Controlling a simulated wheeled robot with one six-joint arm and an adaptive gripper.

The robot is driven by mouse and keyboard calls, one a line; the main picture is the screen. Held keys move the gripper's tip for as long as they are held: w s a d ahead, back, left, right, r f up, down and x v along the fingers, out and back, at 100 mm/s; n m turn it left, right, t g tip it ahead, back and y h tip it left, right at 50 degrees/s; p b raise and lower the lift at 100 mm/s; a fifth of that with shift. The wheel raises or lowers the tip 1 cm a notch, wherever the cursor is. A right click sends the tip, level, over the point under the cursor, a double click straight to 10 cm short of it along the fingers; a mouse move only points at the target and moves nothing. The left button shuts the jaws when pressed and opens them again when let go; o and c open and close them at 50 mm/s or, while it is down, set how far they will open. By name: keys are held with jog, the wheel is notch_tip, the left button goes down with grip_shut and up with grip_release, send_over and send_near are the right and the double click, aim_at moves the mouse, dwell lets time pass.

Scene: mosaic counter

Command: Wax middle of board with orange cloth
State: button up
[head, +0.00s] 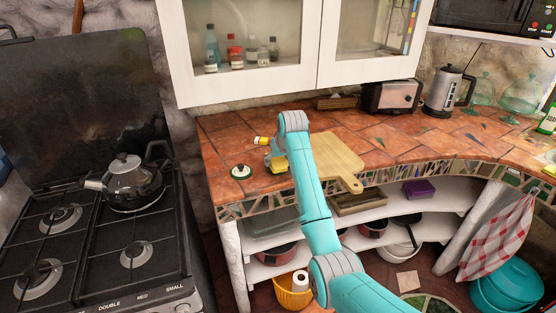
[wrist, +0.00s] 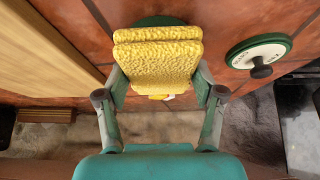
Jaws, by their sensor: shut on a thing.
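My gripper (wrist: 158,80) is shut on a folded, rough-textured yellow cloth (wrist: 157,50), held between its two fingers in the wrist view. In the head view the cloth (head: 280,164) shows small beside my arm, just left of the board. The wooden board (head: 338,157) lies flat on the tiled counter, its handle toward the front edge; its edge (wrist: 40,45) also shows at the left of the wrist view. A green round thing (wrist: 160,20) shows partly behind the cloth, mostly hidden. I cannot tell whether the cloth touches it.
A round white lid with green rim and dark knob (head: 241,171) lies left of the cloth. A small yellow-and-white object (head: 262,140) lies behind it. A toaster (head: 391,97) and kettle (head: 448,90) stand at the back. The counter right of the board is clear.

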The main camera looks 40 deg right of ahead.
aim_at(278, 160)
dwell(0.4)
jog(key=shift+r, duration=3.45)
jog(key=shift+s, duration=0.1)
